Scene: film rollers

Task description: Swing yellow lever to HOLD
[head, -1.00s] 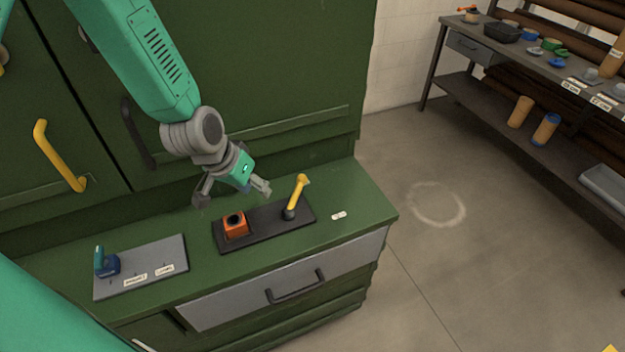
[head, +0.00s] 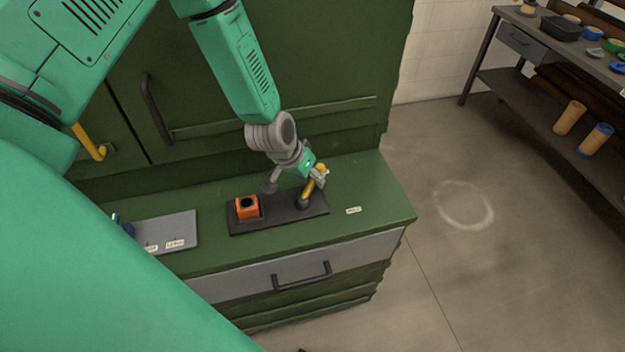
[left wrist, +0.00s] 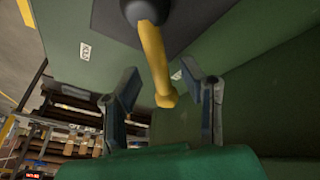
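The yellow lever (head: 313,189) stands on a dark base plate (head: 285,219) on the green cabinet top, leaning up and to the right from its dark pivot. In the left wrist view the lever (left wrist: 154,58) reaches down between the two fingers. My left gripper (head: 297,184) is open around the lever's upper end; its fingers also show in the left wrist view (left wrist: 165,98), with gaps on both sides. A small white label (head: 353,210) lies right of the plate; a label in the left wrist view (left wrist: 84,50) reads like HOLD. My right gripper is not in view.
An orange block (head: 247,207) with a dark opening sits on the plate's left part. A grey board (head: 172,229) with labels lies further left. A yellow door handle (head: 90,143) and a dark one (head: 155,108) project from the cabinet behind. The counter right of the plate is mostly clear.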

